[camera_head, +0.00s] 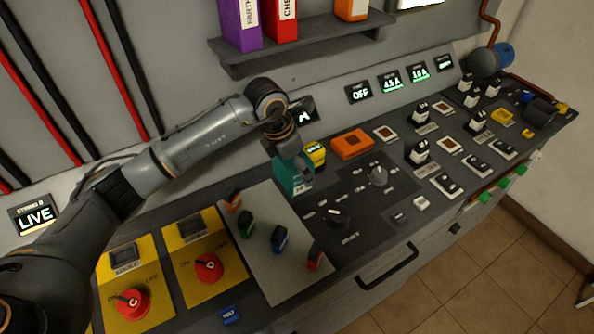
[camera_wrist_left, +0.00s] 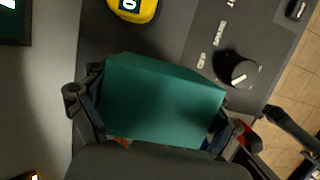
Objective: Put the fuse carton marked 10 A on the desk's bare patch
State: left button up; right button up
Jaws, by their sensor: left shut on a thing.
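My left gripper (camera_head: 290,153) comes in from the upper left and is shut on a teal carton (camera_head: 293,176). The carton has a pale label in the head view, too small to read. It is at the rear edge of the desk's dark panel (camera_head: 350,195); I cannot tell whether it touches the desk. In the left wrist view the teal carton (camera_wrist_left: 160,102) fills the middle, between the two fingers of the left gripper (camera_wrist_left: 155,115). Which part of the desk is the bare patch is not clear. My right gripper is not in view.
A yellow labelled item (camera_head: 316,153) and an orange box (camera_head: 352,144) stand right of the carton. A grey plate with coloured levers (camera_head: 262,215) lies in front. A shelf (camera_head: 300,45) hangs above.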

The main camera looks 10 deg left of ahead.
pick_arm(q)
jog(key=shift+w+f, duration=0.3)
jog(key=shift+f, duration=0.05)
notch_tip(320, 180, down, 3)
jog(key=shift+f+p, duration=0.1)
jog(key=shift+p, duration=0.25)
jog(key=shift+f, duration=0.15)
jog(key=o, duration=1.4)
jog(key=shift+c, duration=0.2)
